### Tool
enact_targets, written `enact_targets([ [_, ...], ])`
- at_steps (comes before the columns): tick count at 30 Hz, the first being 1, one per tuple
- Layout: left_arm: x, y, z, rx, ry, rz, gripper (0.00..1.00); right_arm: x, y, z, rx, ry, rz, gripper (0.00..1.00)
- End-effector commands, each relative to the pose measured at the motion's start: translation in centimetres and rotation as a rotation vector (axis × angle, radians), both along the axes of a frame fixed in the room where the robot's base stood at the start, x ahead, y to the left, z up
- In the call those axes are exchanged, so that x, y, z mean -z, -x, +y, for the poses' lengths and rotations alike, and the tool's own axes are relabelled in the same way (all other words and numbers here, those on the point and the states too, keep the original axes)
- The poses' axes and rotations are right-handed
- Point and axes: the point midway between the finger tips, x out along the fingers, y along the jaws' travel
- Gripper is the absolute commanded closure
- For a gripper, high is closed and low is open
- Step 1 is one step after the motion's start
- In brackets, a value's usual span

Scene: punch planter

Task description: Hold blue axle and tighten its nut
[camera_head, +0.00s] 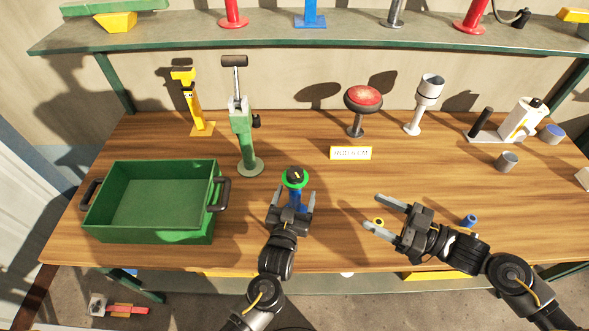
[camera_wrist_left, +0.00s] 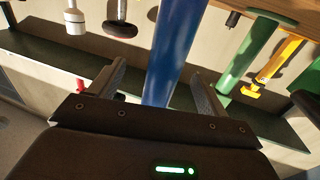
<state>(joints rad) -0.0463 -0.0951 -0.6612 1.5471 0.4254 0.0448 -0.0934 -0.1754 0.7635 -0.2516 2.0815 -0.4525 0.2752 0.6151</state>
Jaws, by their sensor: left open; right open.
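The blue axle (camera_head: 295,200) stands on the table, with a green disc (camera_head: 294,180) and a dark piece at its top. My left gripper (camera_head: 297,194) is open, with one finger on each side of the axle. In the left wrist view the blue axle (camera_wrist_left: 174,50) rises between the two spread fingers (camera_wrist_left: 158,72), with gaps visible. My right gripper (camera_head: 371,212) is open and empty, to the right of the axle. A small yellow ring (camera_head: 379,222) lies on the table between its fingers; I cannot tell whether it is the nut.
A green crate (camera_head: 150,236) stands at left. Behind are a green post tool (camera_head: 244,140), a yellow tool (camera_head: 195,105), a red-topped stool-like piece (camera_head: 362,99) and a white-grey post (camera_head: 424,104). A small blue cylinder (camera_head: 469,220) lies by my right wrist. A label (camera_head: 351,153) stands mid-table.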

Motion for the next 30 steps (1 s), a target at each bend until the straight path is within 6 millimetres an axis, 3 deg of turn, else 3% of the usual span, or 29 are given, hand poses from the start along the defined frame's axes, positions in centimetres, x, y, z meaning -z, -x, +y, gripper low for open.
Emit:
enact_targets([
  [11,0.0,0.2,0.1,0.000,0.000,0.001,0.18,-0.2,0.0,0.0,0.000,0.000,0.000,0.37],
  [30,-0.1,4.2,1.0,0.000,-0.001,0.002,0.18,-2.1,0.0,0.0,0.000,0.000,0.000,0.37],
])
